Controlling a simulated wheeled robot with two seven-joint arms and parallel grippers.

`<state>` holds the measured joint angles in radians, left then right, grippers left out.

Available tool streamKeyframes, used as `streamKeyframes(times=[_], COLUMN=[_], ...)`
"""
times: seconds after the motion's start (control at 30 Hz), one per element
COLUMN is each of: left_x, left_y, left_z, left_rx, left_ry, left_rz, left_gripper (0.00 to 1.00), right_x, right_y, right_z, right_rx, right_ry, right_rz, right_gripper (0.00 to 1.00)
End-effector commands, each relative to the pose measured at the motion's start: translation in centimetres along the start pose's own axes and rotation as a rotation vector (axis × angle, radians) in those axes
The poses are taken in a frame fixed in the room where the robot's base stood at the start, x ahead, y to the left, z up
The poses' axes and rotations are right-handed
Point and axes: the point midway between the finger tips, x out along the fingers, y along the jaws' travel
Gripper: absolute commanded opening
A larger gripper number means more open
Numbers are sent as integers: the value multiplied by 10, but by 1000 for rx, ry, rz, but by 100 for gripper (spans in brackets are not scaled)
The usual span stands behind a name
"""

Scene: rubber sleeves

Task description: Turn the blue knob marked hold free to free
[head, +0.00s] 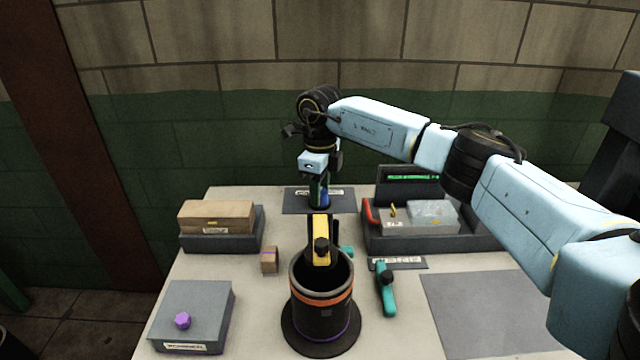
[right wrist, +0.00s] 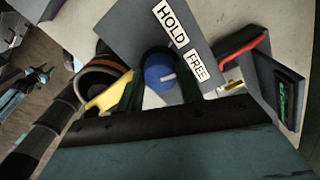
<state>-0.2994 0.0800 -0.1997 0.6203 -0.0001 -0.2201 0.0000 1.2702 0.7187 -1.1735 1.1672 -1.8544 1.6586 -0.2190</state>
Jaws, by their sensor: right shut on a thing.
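The blue knob (head: 324,196) is on a dark grey plate (head: 298,206) at the back middle of the table. In the right wrist view the knob (right wrist: 157,70) has a white line on its face that runs towards the FREE label (right wrist: 196,66). The HOLD label (right wrist: 171,23) is further up the plate. My right gripper (head: 319,191) comes down from above and is shut on the knob, with one finger on each side in the right wrist view (right wrist: 160,88). My left gripper does not show.
A dark pot with an orange band (head: 322,298) holds a yellow-handled tool (head: 320,236) in front of the plate. A grey tray (head: 480,242) with boxes is right, a cardboard box (head: 216,215) left. A teal tool (head: 386,290) lies right of the pot.

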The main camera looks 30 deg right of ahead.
Motion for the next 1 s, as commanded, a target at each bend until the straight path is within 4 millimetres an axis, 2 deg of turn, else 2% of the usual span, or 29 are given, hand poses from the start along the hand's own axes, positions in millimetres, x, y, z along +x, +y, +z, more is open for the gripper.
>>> streamKeyframes(times=[0.2,0.43,1.0], left_x=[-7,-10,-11], left_y=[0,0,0], left_z=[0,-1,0], left_rx=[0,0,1], left_ry=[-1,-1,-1], left_rz=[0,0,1], left_gripper=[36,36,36], right_x=[-2,-1,-1], right_y=[0,0,0], right_z=[0,0,1], right_rx=[140,227,261], right_ry=[-1,-2,-3], right_rz=[-1,-2,-1], right_gripper=[14,14,14])
